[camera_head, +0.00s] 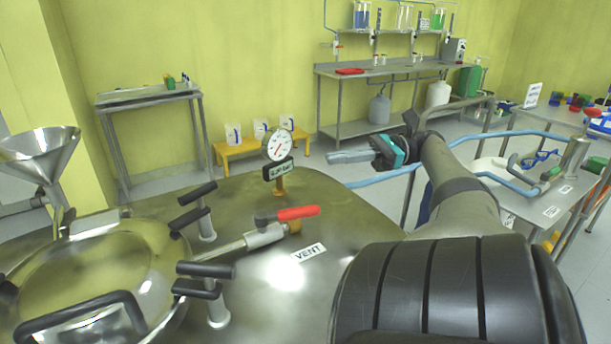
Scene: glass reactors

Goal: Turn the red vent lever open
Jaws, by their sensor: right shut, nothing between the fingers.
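The red vent lever (298,213) sits on a metal valve and pipe (264,237) on top of the steel reactor lid. It points to the right, roughly along the pipe's line. A white label reading VENT (308,252) lies on the lid just below it. My right gripper (335,157) is shut and empty. It is in the air beyond the lever, above and to the right of it in the picture, and does not touch it. My left gripper is not in view.
A pressure gauge (277,145) stands on the lid behind the lever. Black-handled clamps (205,290) and a round hatch (95,275) are left of it. A steel funnel (40,155) stands at far left. The lid right of the VENT label is clear.

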